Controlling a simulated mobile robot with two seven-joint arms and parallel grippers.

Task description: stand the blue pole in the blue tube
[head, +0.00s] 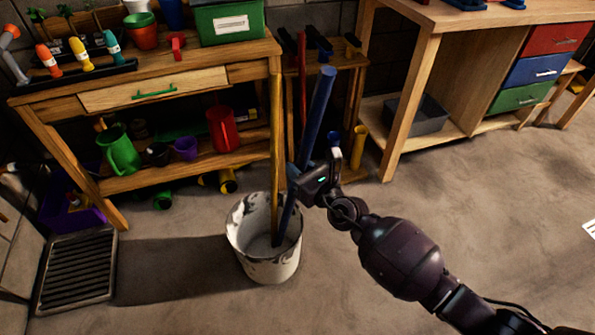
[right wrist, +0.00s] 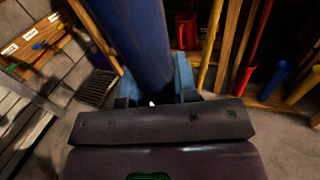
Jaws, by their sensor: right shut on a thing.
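The long blue pole (head: 317,105) stands tilted, its lower end inside a paint-stained white bucket (head: 265,262) and its top leaning to the right. My right gripper (head: 308,184) is shut around the pole a little above the bucket rim. In the right wrist view the pole (right wrist: 140,40) runs up from between my fingers. The blue tube (right wrist: 277,78) shows in that view to the right, by the wooden rack. My left gripper is not in view.
A yellow pole (head: 277,120) also stands in the bucket. The rack behind holds a red pole (head: 302,85) and a yellow tube (head: 358,146). A workbench (head: 190,80) is at left, a desk (head: 425,85) at right. The floor at front right is clear.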

